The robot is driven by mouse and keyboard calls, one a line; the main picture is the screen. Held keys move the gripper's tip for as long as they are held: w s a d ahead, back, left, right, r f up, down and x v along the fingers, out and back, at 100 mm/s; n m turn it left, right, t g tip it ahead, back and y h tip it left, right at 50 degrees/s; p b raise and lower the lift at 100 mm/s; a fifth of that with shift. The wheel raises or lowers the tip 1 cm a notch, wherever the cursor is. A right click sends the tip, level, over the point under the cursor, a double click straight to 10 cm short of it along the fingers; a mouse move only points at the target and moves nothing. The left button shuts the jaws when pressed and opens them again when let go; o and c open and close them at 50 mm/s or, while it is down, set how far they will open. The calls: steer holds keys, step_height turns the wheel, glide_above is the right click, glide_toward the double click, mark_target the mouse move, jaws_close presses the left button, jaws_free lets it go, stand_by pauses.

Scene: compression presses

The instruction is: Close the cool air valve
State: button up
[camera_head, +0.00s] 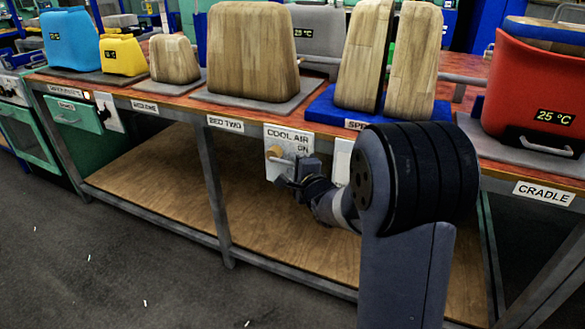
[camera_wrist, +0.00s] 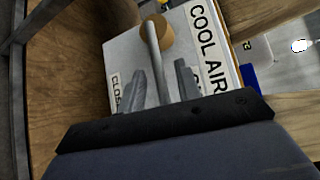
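The cool air valve is on a white panel (camera_head: 290,139) at the bench's front edge, labelled COOL AIR with ON at its upper right. Its round tan hub (camera_head: 275,152) also shows in the wrist view (camera_wrist: 158,36). A grey lever (camera_wrist: 153,62) runs from the hub toward the panel's right side, between the ON side and a partly hidden label starting "CLOS" (camera_wrist: 115,90). My gripper (camera_head: 292,178) is at the panel. In the wrist view its fingers (camera_wrist: 155,66) are apart, one on each side of the lever, with visible gaps. The lever's outer end is hidden behind the gripper body.
Wooden blocks (camera_head: 253,52) stand on the bench above. A red container (camera_head: 530,95) reading 25 °C sits at the right, by the CRADLE label (camera_head: 543,193). A bench leg (camera_head: 213,190) stands left of the panel. Below is a wooden lower shelf (camera_head: 165,190).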

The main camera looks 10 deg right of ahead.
steer(key=shift+w+a, duration=0.1)
steer(key=shift+w, duration=0.4)
jaws_close()
stand_by(0.3)
